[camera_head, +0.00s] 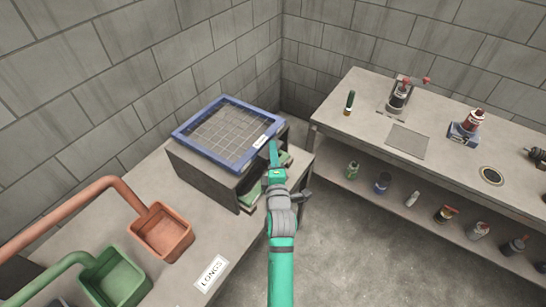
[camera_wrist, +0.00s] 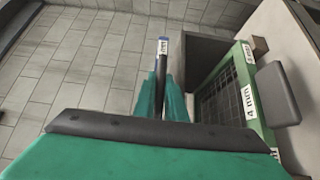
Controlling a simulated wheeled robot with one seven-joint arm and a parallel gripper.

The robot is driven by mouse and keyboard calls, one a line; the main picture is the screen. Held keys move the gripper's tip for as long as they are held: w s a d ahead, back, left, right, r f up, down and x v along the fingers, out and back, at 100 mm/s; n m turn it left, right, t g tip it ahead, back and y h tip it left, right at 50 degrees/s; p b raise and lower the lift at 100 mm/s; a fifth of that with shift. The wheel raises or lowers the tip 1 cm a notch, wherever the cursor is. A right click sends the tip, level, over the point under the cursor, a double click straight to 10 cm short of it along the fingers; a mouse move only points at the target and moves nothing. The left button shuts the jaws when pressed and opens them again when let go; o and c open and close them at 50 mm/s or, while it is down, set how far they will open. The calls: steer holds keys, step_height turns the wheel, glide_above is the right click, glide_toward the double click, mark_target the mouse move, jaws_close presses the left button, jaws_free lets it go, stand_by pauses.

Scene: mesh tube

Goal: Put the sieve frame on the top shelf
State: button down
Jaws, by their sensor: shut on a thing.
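The sieve frame (camera_head: 181,134) is a blue square rim around a wire mesh, with a white label on its right side. In the head view it lies roughly flat over the top of a grey shelf unit (camera_head: 205,173). My gripper (camera_head: 274,157) is at the frame's right edge, shut on it. In the wrist view the frame (camera_wrist: 163,48) shows edge-on between my green fingers (camera_wrist: 163,103). There a narrow gap seems to separate it from the unit (camera_wrist: 184,60); I cannot tell whether it touches elsewhere. The frame hides most of the unit's top.
A green frame marked 4 mm (camera_wrist: 266,125) sits in the unit's lower opening. Orange (camera_head: 163,231) and green (camera_head: 114,277) long-handled scoops lie on the left bench beside a LONGS card (camera_head: 211,273). A right-hand bench (camera_head: 365,105) holds bottles and tools. Open floor lies between the benches.

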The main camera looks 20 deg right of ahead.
steer(key=shift+s+f, duration=0.1)
steer(key=shift+f, duration=1.1)
steer(key=c, duration=1.8)
jaws_free()
steer(key=shift+f, duration=0.1)
steer(key=s+a+f+m+y, duration=0.1)
steer(key=s+a+m, duration=0.4)
steer(key=s, duration=1)
steer(key=s+a+f+m+g+y, duration=0.1)
steer(key=s+a+m, duration=0.4)
steer(key=s, duration=1)
steer(key=s+a+f+m+g+y, duration=0.1)
steer(key=s+a+f+m+y, duration=0.1)
steer(key=s+a+m, duration=0.3)
steer(key=s+a, duration=0.4)
steer(key=s, duration=0.6)
steer(key=shift+a+f, duration=0.2)
steer(key=shift+a, duration=0.15)
